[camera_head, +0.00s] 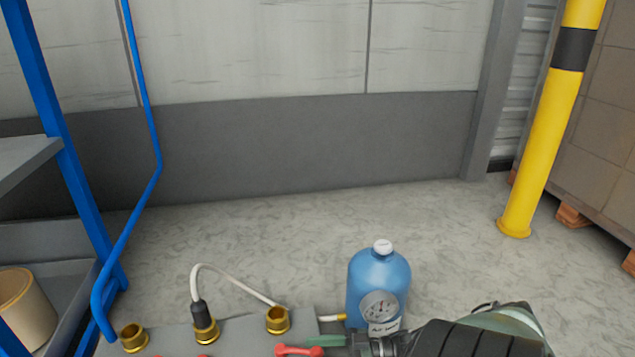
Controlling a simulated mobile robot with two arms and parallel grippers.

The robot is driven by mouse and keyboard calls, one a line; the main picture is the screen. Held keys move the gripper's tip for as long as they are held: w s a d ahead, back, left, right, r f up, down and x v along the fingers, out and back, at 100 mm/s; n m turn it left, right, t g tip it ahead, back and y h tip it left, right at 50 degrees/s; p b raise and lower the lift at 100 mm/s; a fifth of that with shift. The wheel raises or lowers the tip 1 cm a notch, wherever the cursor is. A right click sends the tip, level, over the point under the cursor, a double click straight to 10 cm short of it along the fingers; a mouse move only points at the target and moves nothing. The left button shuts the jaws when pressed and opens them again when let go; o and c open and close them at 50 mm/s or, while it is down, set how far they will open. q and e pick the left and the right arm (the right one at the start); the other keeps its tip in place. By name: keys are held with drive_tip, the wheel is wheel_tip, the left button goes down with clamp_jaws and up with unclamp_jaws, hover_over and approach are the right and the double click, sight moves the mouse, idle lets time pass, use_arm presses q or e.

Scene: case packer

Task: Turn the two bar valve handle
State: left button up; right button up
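A red valve handle (298,350) sits at the bottom edge of the view, below a brass fitting (277,320) on a grey manifold panel (240,328). More red shows, cut off by the bottom edge, near the middle brass fitting (206,330). Which handle is the two bar one cannot be read. My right gripper (326,343) comes in from the lower right, with a greenish fingertip just right of the red handle. Its opening is too small and cut off to judge, and contact with the handle is unclear. My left gripper is not in view.
A white hose (230,271) arches between two fittings. A blue-framed rack (80,190) stands left, a yellow post (548,125) right.

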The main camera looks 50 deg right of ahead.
drive_tip(key=p+v, duration=0.1)
drive_tip(key=v, duration=0.7)
